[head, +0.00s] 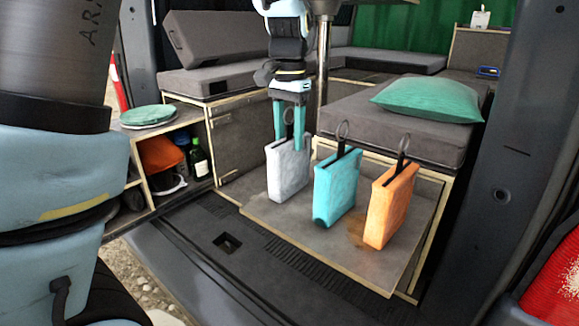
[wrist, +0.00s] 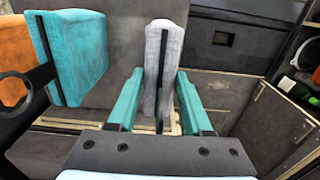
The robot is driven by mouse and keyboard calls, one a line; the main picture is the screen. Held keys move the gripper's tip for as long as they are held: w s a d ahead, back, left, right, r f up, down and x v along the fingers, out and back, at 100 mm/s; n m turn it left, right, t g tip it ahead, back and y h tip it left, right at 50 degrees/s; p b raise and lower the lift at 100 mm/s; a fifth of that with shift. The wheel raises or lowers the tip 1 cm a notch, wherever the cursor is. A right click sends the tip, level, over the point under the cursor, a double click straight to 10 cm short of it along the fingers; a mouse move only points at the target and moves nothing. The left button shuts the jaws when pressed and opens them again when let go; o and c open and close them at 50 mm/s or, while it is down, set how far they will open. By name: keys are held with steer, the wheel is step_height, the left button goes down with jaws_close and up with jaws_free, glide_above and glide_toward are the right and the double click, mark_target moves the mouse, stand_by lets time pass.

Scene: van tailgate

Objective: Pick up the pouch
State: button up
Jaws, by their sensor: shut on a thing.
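Three pouches stand in a row: a light grey pouch (head: 288,175), a teal pouch (head: 337,185) and an orange pouch (head: 390,205), each with a dark strip and loop on top. My gripper (head: 289,145) points down at the grey pouch, its teal fingers on either side of the pouch's top. In the wrist view, the grey pouch (wrist: 165,40) is between the fingers, and my gripper (wrist: 160,77) is shut on it. The teal pouch (wrist: 80,55) and part of the orange pouch (wrist: 12,50) are to its left. I cannot tell whether the grey pouch touches the board.
The pouches are on a flat grey board (head: 310,235) in front of a cushioned bench (head: 390,115). A green pillow (head: 428,98) lies on the bench. A shelf at left holds a green plate (head: 148,115) on top and a bottle (head: 198,158) inside. A table post rises behind my gripper.

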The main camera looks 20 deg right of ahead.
jaws_close()
steer(key=shift+r, duration=0.1)
stand_by(0.4)
